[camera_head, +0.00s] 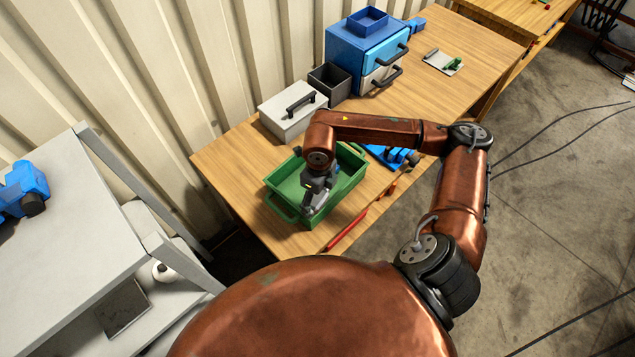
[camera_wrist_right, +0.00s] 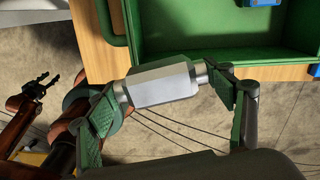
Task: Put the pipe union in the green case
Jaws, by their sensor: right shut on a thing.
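The pipe union (camera_wrist_right: 162,84) is a silver piece with a faceted middle and round ends. My right gripper (camera_wrist_right: 168,88) is shut on it, one green-padded finger at each end. In the head view my right gripper (camera_head: 314,200) is over the green case (camera_head: 288,187), an open-topped tray with end handles; the union is hard to make out there. In the right wrist view the case (camera_wrist_right: 215,57) lies beyond the union, and its height above the rim cannot be told. A small dark gripper on a copper arm, apparently my left (camera_wrist_right: 45,84), is at that view's left.
A grey lidded box (camera_head: 287,120), a dark open bin (camera_head: 330,82) and a blue drawer unit (camera_head: 352,50) stand behind the case. A blue item (camera_head: 388,156) and a red bar (camera_head: 346,230) lie beside it. A pale shelf (camera_head: 65,235) stands left.

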